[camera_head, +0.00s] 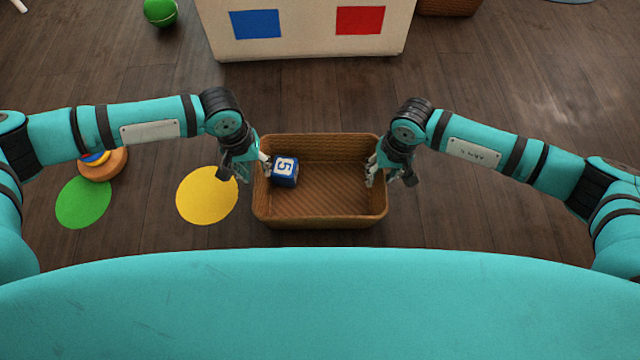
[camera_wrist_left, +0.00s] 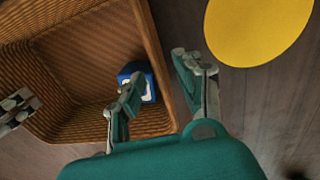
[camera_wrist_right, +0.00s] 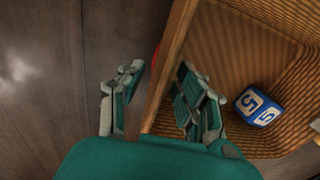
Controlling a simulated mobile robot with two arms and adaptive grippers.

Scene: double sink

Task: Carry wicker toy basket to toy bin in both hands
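The brown wicker basket (camera_head: 320,222) sits on the floor between my arms, with a blue block (camera_head: 285,171) marked 5 inside at its left. My left gripper (camera_head: 247,168) is open at the basket's left wall. In the left wrist view, that wall (camera_wrist_left: 165,65) runs between its spread fingers. My right gripper (camera_head: 390,177) is open at the right wall. In the right wrist view, that wall (camera_wrist_right: 172,60) passes between its fingers, with gaps beside it. A cream box (camera_head: 305,40) with blue and red squares, likely the toy bin, stands beyond; its top is out of view.
A yellow disc (camera_head: 207,195) and a green disc (camera_head: 83,202) lie on the floor at left, near a stacking-ring toy (camera_head: 103,166). A green ball (camera_head: 160,11) lies at the back left. Bare floor separates the basket from the cream box. Another wicker container (camera_head: 448,6) is at the top.

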